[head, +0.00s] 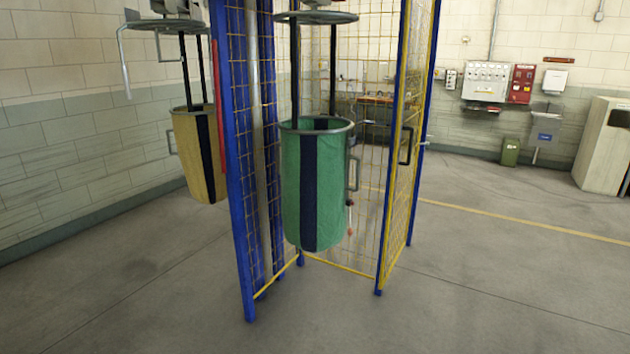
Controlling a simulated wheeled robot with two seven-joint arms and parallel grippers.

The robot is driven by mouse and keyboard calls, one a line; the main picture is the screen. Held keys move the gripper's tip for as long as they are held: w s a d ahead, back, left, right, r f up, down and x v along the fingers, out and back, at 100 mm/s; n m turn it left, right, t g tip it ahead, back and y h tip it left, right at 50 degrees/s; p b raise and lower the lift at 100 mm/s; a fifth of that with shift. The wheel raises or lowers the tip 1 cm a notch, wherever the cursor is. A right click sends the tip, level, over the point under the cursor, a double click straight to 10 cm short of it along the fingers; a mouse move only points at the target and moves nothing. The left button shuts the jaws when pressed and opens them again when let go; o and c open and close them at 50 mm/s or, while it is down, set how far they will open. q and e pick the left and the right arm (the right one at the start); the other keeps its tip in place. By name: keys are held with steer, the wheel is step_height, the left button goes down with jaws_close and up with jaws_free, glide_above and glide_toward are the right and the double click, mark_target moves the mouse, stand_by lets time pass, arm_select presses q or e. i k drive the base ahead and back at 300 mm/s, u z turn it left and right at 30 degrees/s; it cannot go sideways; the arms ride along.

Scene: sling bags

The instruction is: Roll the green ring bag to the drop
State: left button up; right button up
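The green ring bag (288,190) hangs upright in the middle of the head view. It has a dark vertical stripe, a grey ring around its open top and a grey handle (355,173) on its right side. Black straps (295,75) run from the ring up to a round grey plate (316,17). The part above the plate is cut off by the top edge. Neither of my grippers shows.
A tan bag (193,160) with a dark stripe hangs at the left, behind a blue post (236,170). A green bin (510,152) and a pale cabinet (602,150) stand far right. The grey floor (480,290) is clear in front and at right.

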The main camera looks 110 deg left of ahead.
mark_target(314, 167)
steer(key=u, duration=3.6)
steer(key=i, duration=1.9)
